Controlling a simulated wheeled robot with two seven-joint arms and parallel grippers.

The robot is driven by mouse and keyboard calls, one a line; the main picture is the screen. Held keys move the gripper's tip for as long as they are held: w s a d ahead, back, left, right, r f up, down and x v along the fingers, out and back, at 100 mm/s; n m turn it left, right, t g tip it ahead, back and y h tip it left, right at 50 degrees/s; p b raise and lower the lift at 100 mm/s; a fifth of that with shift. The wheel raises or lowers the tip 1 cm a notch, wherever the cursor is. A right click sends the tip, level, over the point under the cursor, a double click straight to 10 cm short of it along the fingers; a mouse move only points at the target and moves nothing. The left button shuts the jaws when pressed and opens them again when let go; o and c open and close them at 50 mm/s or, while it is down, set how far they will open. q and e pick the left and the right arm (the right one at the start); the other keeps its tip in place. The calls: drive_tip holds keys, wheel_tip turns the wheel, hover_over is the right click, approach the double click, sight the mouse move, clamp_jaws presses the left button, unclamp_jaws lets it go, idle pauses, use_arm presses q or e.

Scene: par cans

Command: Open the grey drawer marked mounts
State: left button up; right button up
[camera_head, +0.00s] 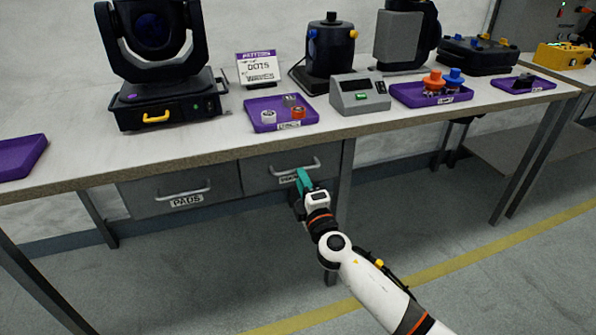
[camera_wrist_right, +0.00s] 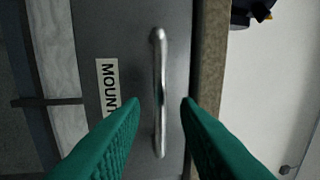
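The grey drawer marked mounts (camera_head: 262,176) is shut under the table, right of the drawer marked pads (camera_head: 150,199). Its silver bar handle (camera_head: 296,168) runs along its front. My right gripper (camera_head: 302,180) is in front of this drawer. In the right wrist view its teal fingers (camera_wrist_right: 160,105) are apart, with the handle (camera_wrist_right: 158,80) appearing between them; I cannot tell whether they touch it. My left gripper is not in view.
The tabletop (camera_head: 215,142) above holds purple trays (camera_head: 262,122), stage lights, a grey device (camera_head: 359,95) and a sign (camera_head: 257,70). A table leg (camera_head: 346,190) stands just right of the drawer. The floor in front is clear.

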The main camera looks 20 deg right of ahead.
drive_tip(key=shift+w+a+r, duration=0.1)
drive_tip(key=shift+w+r, duration=0.1)
drive_tip(key=shift+w, duration=0.85)
drive_tip(key=shift+w+r, duration=0.15)
drive_tip(key=shift+w, duration=0.85)
drive_tip(key=shift+c, duration=0.6)
clamp_jaws()
